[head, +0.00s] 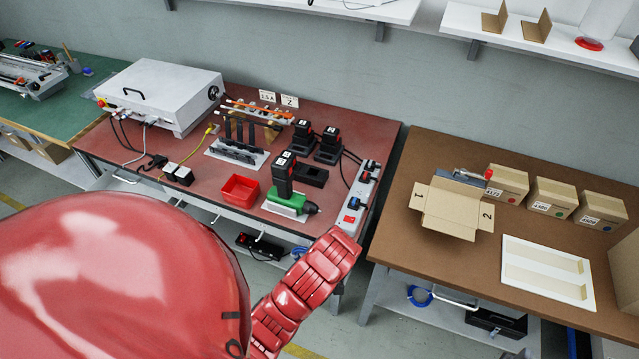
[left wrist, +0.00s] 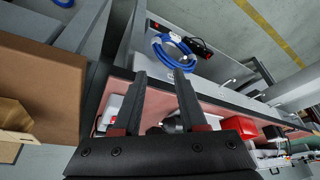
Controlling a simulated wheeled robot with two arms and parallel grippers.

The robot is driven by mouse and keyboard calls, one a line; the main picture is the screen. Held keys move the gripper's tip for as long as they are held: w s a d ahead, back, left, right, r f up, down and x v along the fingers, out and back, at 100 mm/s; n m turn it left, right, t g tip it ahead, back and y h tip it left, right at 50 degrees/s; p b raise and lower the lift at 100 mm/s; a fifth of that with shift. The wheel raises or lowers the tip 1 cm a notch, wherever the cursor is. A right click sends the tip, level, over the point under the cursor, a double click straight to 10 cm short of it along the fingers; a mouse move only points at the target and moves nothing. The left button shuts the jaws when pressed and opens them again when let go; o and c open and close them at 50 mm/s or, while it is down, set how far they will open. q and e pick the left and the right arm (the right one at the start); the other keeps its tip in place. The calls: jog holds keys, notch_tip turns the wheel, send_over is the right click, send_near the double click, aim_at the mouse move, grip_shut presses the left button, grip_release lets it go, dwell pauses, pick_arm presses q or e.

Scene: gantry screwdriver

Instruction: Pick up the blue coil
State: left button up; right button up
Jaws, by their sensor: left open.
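A blue coil (left wrist: 161,58) of cable with a pale band lies on the lower shelf under the red-topped bench in the left wrist view. In the head view only a blue bit of it (head: 298,252) shows beside my red arm. My left gripper (left wrist: 159,73) is open and empty. Its fingertips point toward the coil, which appears beyond them and apart from them. In the head view the left gripper's fingers are hidden. Another blue coil (head: 419,296) lies on the shelf under the brown table. My right gripper is not in view.
A black and red device (left wrist: 197,47) lies close to the coil on the shelf. The red bench top (head: 225,150) overhangs it, with a red bin (head: 239,191), a green screwdriver (head: 290,201) and a power strip (head: 355,200) near its front edge. The brown table (head: 400,235) stands right.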

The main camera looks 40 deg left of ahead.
pick_arm(q)
jog(key=shift+b+x, duration=2.15)
jog(key=shift+x, duration=6)
jog(key=shift+w+a+f, duration=0.1)
jog(key=shift+w+f, duration=0.1)
jog(key=shift+f, duration=0.25)
jog(key=shift+c, duration=0.2)
grip_shut()
